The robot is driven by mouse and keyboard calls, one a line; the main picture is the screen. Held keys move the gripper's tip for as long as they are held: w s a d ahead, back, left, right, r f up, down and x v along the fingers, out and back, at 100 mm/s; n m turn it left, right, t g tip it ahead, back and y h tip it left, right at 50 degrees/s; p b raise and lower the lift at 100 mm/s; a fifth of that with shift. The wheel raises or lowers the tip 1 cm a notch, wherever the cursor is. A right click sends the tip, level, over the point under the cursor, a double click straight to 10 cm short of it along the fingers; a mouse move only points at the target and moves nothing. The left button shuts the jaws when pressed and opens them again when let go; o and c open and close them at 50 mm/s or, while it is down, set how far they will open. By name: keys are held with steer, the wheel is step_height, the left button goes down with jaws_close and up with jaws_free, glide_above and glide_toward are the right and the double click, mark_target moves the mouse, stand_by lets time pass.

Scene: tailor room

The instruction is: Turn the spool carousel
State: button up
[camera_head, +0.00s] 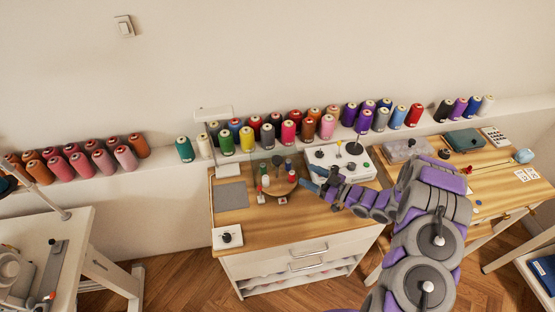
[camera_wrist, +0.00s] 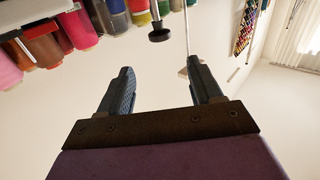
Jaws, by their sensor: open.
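The spool carousel (camera_head: 279,188) is a small round wooden turntable on the wooden worktable. It carries several small spools, among them a red one and a pale one, and dark upright posts or knobs. My gripper (camera_head: 314,180) is just right of the carousel, reaching in from the right. A small gap seems to separate them, but I cannot tell the exact distance. In the wrist view my gripper's two blue-grey fingers (camera_wrist: 163,84) are apart with nothing between them. The carousel is not recognisable in the wrist view.
A white control box (camera_head: 339,160) with knobs stands behind my gripper. A small white box with a black knob (camera_head: 228,237) sits at the table's front left, near a grey mat (camera_head: 231,196). Thread cones (camera_head: 288,132) line the wall ledge.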

mark_target(277, 159)
steer(key=b+x, duration=0.1)
steer(key=x, duration=1.3)
steer(key=shift+a, duration=0.15)
steer(key=shift+c, duration=0.5)
jaws_close()
